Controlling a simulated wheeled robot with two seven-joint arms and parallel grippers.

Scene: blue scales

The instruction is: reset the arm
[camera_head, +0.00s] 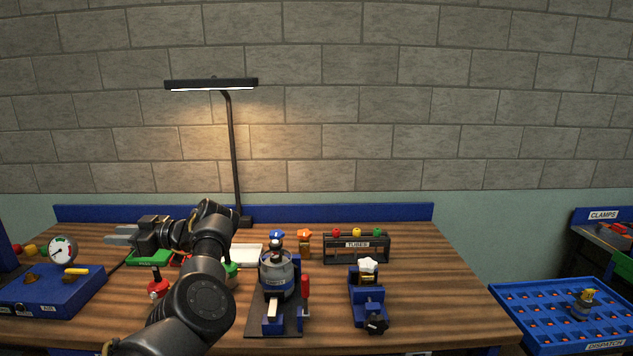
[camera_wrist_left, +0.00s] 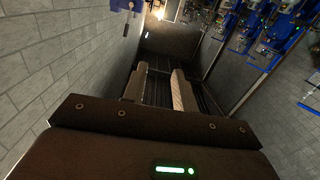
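My left arm comes in from the bottom left of the head view and bends over the wooden table. My left gripper (camera_head: 112,235) points left above the table's back left part. In the left wrist view the two fingers of the same gripper (camera_wrist_left: 160,88) stand apart with a dark gap between them, and nothing is held. My right arm and gripper are not in view.
A blue box with a gauge (camera_head: 62,250) stands at the left. A lamp (camera_head: 233,150) rises behind the arm. A blue-based device with a grey cylinder (camera_head: 277,278), a blue clamp (camera_head: 368,300) and a tubes rack (camera_head: 357,250) stand right of the arm. A blue dispatch tray (camera_head: 540,310) is far right.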

